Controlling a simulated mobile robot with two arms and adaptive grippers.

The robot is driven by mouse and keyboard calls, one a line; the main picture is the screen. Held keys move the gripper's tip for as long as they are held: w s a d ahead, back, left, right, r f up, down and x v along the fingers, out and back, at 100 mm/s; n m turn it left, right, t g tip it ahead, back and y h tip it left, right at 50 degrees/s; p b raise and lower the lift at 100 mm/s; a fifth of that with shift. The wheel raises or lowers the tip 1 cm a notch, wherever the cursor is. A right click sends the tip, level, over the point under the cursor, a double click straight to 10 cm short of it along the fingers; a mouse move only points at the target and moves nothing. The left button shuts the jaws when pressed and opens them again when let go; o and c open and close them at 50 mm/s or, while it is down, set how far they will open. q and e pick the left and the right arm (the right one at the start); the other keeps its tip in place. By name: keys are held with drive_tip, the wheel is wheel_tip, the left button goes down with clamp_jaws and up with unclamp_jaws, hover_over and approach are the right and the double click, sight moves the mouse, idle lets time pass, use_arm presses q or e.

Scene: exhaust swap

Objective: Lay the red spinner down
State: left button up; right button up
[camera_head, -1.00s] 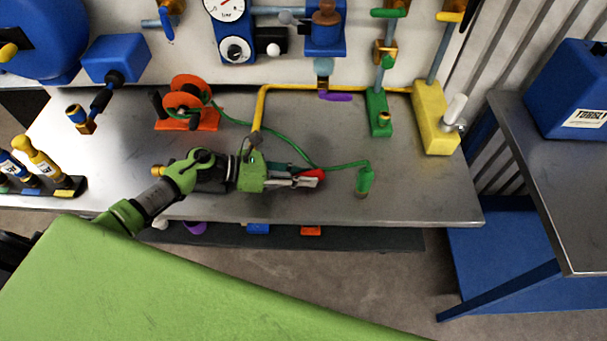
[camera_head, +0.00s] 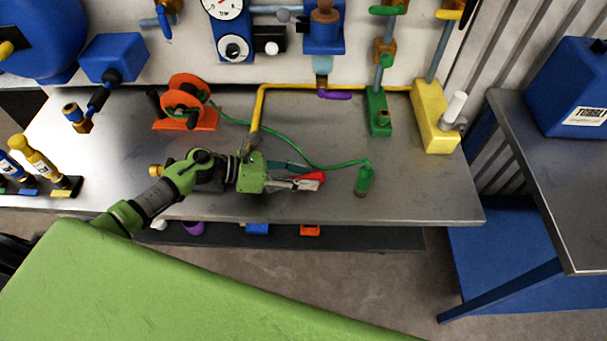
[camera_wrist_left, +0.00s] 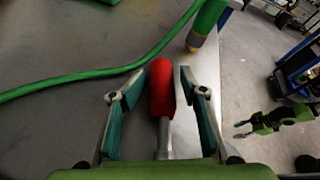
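The red spinner, a red cylinder on a grey shaft, lies on the steel bench. It shows in the head view (camera_head: 313,177) and in the left wrist view (camera_wrist_left: 162,88). My left gripper (camera_head: 308,177) is low over the bench with its fingers on either side of the spinner. In the left wrist view my left gripper (camera_wrist_left: 158,84) is open, with a gap between each fingertip and the red part. The shaft's lower end is hidden by the gripper body. My right gripper (camera_wrist_left: 240,130) shows small at the right of the wrist view, empty, its fingers apart.
A green hose (camera_head: 285,145) runs from the orange reel (camera_head: 186,97) to a green nozzle (camera_head: 364,180) just right of the gripper. A yellow pipe (camera_head: 258,105) stands behind. The bench's front edge is close. Bare bench (camera_head: 430,190) lies to the right.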

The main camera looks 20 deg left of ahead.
use_arm(q)
drive_tip(key=shift+s+a+r+p, duration=0.1)
drive_tip(key=shift+s+p, duration=0.1)
drive_tip(key=shift+p, duration=0.25)
drive_tip(key=b+v, duration=0.4)
drive_tip(key=v, duration=0.7)
drive_tip(key=shift+w+b, duration=0.15)
drive_tip(key=shift+b, duration=0.2)
drive_tip(key=shift+s+a+r, duration=0.2)
drive_tip(key=shift+a+r, duration=0.2)
drive_tip(key=shift+r, duration=0.05)
